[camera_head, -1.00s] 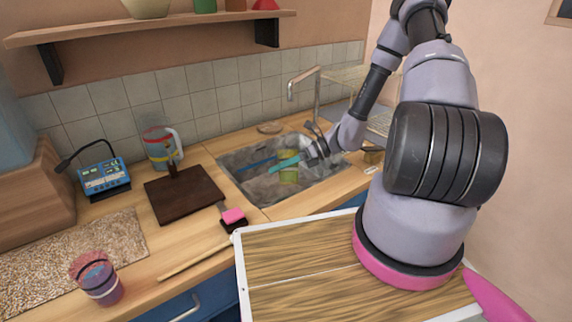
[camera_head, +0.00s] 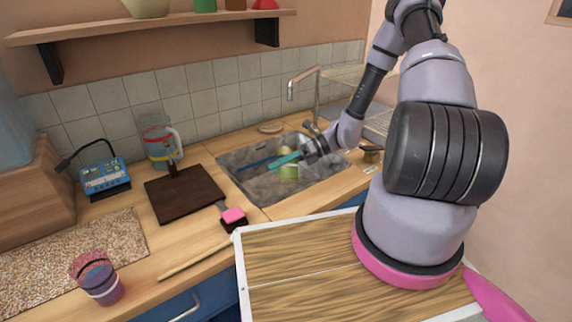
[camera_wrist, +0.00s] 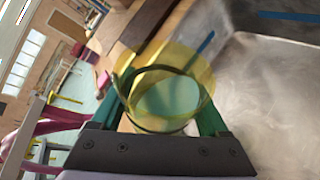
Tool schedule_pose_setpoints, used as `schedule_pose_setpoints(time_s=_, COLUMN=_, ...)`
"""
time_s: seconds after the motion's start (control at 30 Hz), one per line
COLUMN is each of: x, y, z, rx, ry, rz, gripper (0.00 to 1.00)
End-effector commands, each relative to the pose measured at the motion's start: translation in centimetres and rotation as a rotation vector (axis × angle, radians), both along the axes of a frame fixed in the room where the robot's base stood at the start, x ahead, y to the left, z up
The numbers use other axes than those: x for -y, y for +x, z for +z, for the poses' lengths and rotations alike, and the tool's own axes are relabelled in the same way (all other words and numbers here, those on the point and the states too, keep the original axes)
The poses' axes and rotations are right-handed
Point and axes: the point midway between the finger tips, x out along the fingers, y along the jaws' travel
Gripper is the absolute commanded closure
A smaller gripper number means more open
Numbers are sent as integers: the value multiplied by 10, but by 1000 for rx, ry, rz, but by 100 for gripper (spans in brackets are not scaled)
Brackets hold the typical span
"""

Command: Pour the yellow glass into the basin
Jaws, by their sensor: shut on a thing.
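The yellow glass (camera_head: 289,173) is see-through and hangs over the grey metal basin (camera_head: 329,180). My gripper (camera_head: 283,161) is shut on it, with teal fingers. In the wrist view the yellow glass (camera_wrist: 163,92) sits between the two green-teal fingers of my gripper (camera_wrist: 163,100), and I look through its round rim. The wrist view is strongly rolled against the room, with the basin (camera_wrist: 265,90) at the right. The glass looks tilted in the head view. I cannot tell what, if anything, is inside it.
A blue stick (camera_head: 258,162) lies in the basin. A tap (camera_head: 316,92) stands behind it. A dark board (camera_head: 184,194), a pink-topped brush (camera_head: 233,216), a pitcher (camera_head: 160,147) and a striped cup (camera_head: 97,278) stand or lie on the counter to the left.

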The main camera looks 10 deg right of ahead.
Motion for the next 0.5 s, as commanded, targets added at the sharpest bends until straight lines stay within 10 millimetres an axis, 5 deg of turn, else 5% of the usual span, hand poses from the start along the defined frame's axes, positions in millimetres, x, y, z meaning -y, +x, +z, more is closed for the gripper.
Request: schedule_pose_setpoints(time_s=0.5, x=-1, y=0, z=-1, rx=-69, ry=12, rz=1, gripper=100)
